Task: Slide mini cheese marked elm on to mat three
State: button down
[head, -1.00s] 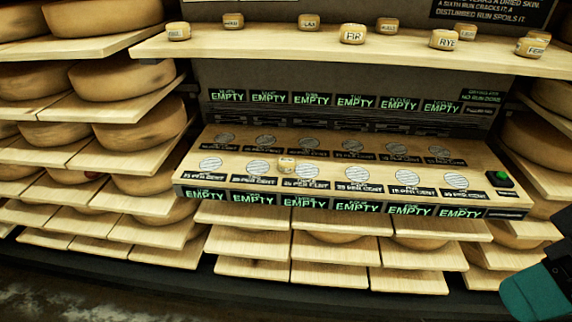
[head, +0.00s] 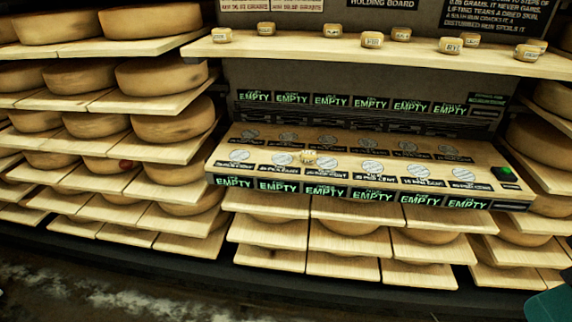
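Mat numbers are not readable either. My gripper is out of view; only a teal part of my arm shows at the lower right corner.
Several other mini cheeses, one at the front middle (head: 372,40), stand on the upper shelf (head: 300,52). The board (head: 212,163) has two rows of mats, green EMPTY displays and a green button (head: 504,171) at right. Large cheese wheels on planks fill both sides.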

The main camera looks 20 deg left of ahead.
aim_at(309, 156)
jog(key=k, duration=0.8)
jog(key=u, duration=0.85)
jog(key=i, duration=0.6)
jog(key=u, duration=0.65)
jog(key=i, duration=0.8)
jog(key=z, duration=0.8)
jog(key=i, duration=1)
jog(key=z, duration=0.2)
